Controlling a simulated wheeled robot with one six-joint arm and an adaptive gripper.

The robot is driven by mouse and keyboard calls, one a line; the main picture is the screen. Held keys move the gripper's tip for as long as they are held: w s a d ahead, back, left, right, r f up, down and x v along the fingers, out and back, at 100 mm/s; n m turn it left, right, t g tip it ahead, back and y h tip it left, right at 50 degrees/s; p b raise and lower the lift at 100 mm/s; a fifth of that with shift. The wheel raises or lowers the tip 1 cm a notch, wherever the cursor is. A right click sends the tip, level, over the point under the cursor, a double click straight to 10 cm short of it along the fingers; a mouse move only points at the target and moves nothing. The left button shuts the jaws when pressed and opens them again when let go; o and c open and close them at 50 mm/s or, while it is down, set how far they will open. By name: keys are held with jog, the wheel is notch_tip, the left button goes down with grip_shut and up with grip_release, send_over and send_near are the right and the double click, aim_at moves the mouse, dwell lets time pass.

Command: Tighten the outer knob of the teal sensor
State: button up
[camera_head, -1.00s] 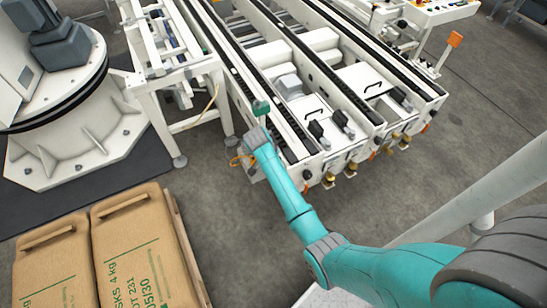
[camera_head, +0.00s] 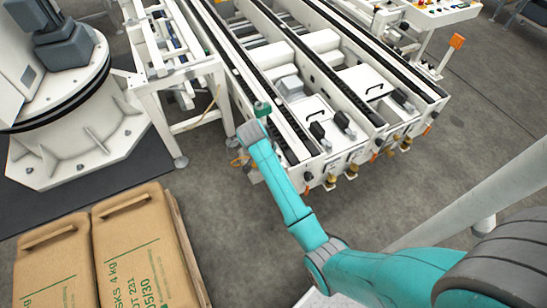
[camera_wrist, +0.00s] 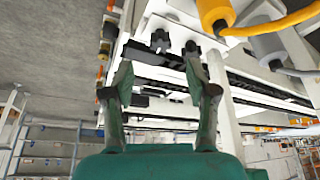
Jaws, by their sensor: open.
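My gripper (camera_wrist: 160,80) is open in the wrist view, its two dark green fingers apart with nothing held between them. Two black knobs, a left knob (camera_wrist: 160,40) and a right knob (camera_wrist: 192,48), show beyond the fingertips on the white conveyor frame. I cannot tell whether either belongs to the teal sensor. No teal sensor can be made out in either view. In the head view my gripper (camera_head: 262,109) is small and partly hidden behind my wrist, over the near left end of the conveyor.
The conveyor (camera_head: 310,165) has black knobs and brass fittings. Stacked sacks (camera_head: 140,245) lie at lower left. Grey floor is clear between.

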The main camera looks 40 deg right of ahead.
jog(key=v, duration=0.5)
jog(key=shift+r, duration=0.15)
dwell(0.3)
